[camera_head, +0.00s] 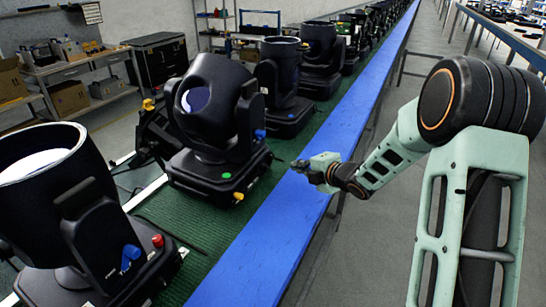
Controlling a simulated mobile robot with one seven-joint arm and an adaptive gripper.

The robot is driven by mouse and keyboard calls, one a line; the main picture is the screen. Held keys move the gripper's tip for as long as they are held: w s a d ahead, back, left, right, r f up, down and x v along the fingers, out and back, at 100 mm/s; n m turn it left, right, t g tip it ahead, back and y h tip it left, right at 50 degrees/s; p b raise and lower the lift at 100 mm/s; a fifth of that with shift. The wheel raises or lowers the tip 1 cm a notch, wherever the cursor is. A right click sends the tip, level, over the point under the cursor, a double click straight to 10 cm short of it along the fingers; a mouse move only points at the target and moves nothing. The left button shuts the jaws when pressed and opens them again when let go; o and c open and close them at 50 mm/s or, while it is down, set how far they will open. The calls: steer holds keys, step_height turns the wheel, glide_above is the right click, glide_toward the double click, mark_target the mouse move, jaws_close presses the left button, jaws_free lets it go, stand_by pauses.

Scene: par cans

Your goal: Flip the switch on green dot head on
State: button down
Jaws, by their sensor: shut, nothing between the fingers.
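The head with the green dot (226,175) is a black moving-head light (213,110) on the green conveyor, second from the front. The dot sits on the near side of its base (205,173). An orange-yellow knob (238,196) shows on the base's corner, and a blue part (260,134) on its right side. I cannot make out which part is the switch. My gripper (297,165) is shut and empty, above the blue rail, just right of the green-dot head's base and apart from it.
A nearer black head (75,220) with a blue part (130,256) and a red knob (157,241) stands at front left. More heads (283,85) line the belt behind. The blue rail (270,235) runs along the belt's right edge. Shelves and a cabinet stand far left.

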mark_target(272, 159)
steer(key=a, duration=0.1)
steer(key=w+a, duration=0.1)
steer(key=a, duration=0.1)
steer(key=shift+w+a+r+b, duration=0.1)
steer(key=shift+w+b, duration=0.05)
steer(key=shift+b, duration=0.2)
steer(key=shift+w+a+r, duration=0.2)
steer(key=shift+w+a, duration=0.05)
steer(key=shift+a, duration=0.3)
stand_by(0.7)
steer(key=shift+w+a+b, duration=0.15)
steer(key=shift+a+b, duration=0.25)
steer(key=shift+b, duration=0.1)
steer(key=shift+w+a+r, duration=0.1)
steer(key=shift+a, duration=0.25)
stand_by(0.7)
steer(key=shift+d, duration=0.1)
steer(key=shift+d+b, duration=0.3)
steer(key=shift+b, duration=0.05)
steer(key=shift+s+d, duration=0.3)
steer(key=shift+d+f, duration=0.1)
steer(key=shift+f, duration=0.1)
